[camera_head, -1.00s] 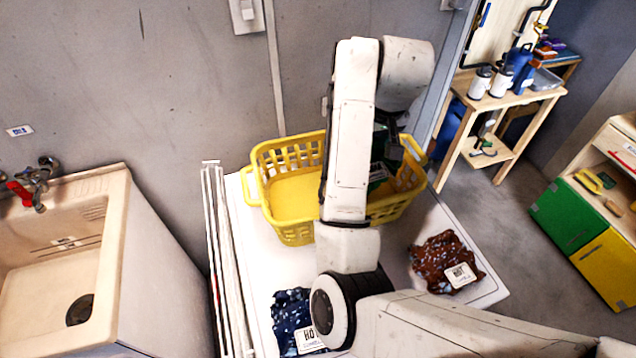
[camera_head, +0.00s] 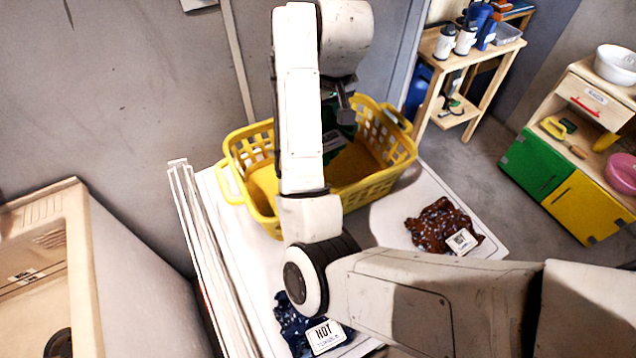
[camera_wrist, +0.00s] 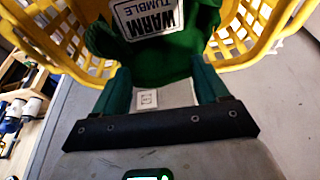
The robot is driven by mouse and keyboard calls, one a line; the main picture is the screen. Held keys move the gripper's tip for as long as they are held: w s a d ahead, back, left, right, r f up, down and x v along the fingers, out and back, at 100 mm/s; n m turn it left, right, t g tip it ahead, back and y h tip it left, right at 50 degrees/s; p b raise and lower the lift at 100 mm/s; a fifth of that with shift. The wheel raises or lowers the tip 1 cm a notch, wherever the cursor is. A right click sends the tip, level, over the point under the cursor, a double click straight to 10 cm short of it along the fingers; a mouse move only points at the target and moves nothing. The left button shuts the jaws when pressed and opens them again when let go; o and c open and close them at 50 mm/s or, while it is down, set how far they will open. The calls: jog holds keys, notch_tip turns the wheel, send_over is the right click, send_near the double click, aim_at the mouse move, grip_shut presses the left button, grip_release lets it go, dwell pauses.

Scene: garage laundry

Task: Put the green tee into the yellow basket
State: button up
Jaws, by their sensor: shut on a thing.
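The green tee (camera_head: 335,142) hangs from my gripper (camera_head: 345,112) over the right half of the yellow basket (camera_head: 262,205). In the wrist view the green tee (camera_wrist: 170,52) is bunched between the fingers of my gripper (camera_wrist: 162,85), with a white "WARM TUMBLE" label facing the camera. My gripper is shut on it. The yellow basket (camera_wrist: 62,38) shows on both sides of the tee. My arm hides part of the basket and of the tee in the head view, and I cannot tell whether the tee touches the basket floor.
The basket stands on a white top (camera_head: 385,225). A brown patterned cloth (camera_head: 432,222) lies right of it and a dark blue cloth (camera_head: 295,322) in front. A wooden shelf (camera_head: 478,85) and a green-and-yellow cabinet (camera_head: 590,185) stand at right.

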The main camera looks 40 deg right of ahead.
notch_tip(320, 180, down, 4)
jog(key=b, duration=0.2)
jog(key=shift+f+b, duration=0.2)
jog(key=shift+b, duration=0.2)
notch_tip(320, 180, down, 10)
jog(key=shift+r+p, duration=0.15)
jog(key=shift+p, duration=0.35)
jog(key=shift+s, duration=0.1)
jog(key=o, duration=1.5)
jog(key=shift+c, duration=0.2)
jog(key=p+v, duration=0.1)
jog(key=v, duration=1)
jog(key=shift+s+r+p, duration=0.2)
jog(key=shift+r+p, duration=0.15)
jog(key=shift+r, duration=0.15)
